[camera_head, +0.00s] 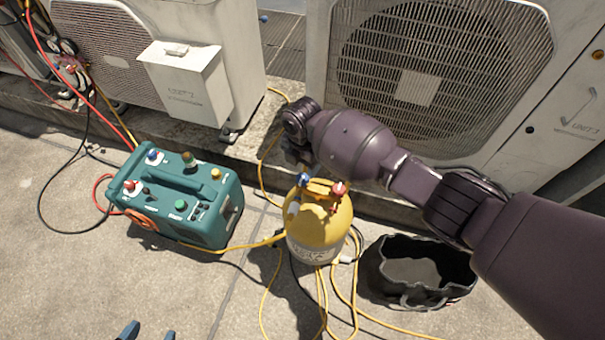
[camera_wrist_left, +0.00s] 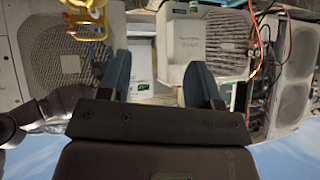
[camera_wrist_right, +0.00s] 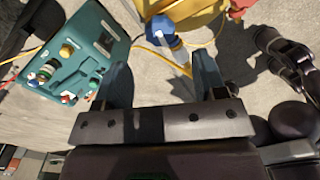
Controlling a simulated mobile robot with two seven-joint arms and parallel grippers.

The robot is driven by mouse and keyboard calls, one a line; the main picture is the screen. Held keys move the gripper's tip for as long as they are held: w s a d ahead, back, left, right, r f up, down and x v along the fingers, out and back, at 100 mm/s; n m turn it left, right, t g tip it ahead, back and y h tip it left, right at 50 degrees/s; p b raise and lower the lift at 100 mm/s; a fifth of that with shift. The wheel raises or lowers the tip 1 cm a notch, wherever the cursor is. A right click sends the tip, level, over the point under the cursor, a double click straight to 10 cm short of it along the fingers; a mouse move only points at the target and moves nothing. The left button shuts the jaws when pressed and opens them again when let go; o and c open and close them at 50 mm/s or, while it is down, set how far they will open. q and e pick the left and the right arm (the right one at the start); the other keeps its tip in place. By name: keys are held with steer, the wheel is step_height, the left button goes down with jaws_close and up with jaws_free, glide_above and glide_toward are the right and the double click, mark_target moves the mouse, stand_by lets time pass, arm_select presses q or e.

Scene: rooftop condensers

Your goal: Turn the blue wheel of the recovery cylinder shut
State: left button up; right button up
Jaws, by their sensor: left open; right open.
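The yellow recovery cylinder (camera_head: 318,232) stands on the ground in the middle of the head view. On its top are a blue wheel (camera_head: 304,179) at the left and a red wheel (camera_head: 340,188) at the right. My right gripper (camera_wrist_right: 160,62) is open and empty above the cylinder. In the right wrist view the blue wheel (camera_wrist_right: 162,28) lies just beyond the fingertips, between their lines, apart from both. In the head view my right wrist hides most of that gripper. My left gripper (camera_head: 147,331) is open and empty, low at the bottom left.
A teal recovery machine (camera_head: 190,205) with hoses stands left of the cylinder. A black open bag (camera_head: 418,272) stands to its right. Yellow hoses (camera_head: 340,300) lie around its base. Condenser units (camera_head: 440,70) line the back on a low ledge. The front left ground is clear.

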mark_target(303, 178)
step_height(303, 178, down, 5)
steer(key=shift+s+f+b, duration=0.1)
steer(key=shift+s+b, duration=0.05)
steer(key=shift+b, duration=0.55)
steer(key=shift+f+b, duration=0.3)
steer(key=shift+f, duration=0.5)
arm_select(q)
steer(key=shift+w+d+r+m+t, duration=0.15)
steer(key=shift+w+d+m+t, duration=0.15)
steer(key=shift+w, duration=0.45)
steer(key=shift+s, duration=0.1)
arm_select(e)
steer(key=c, duration=0.9)
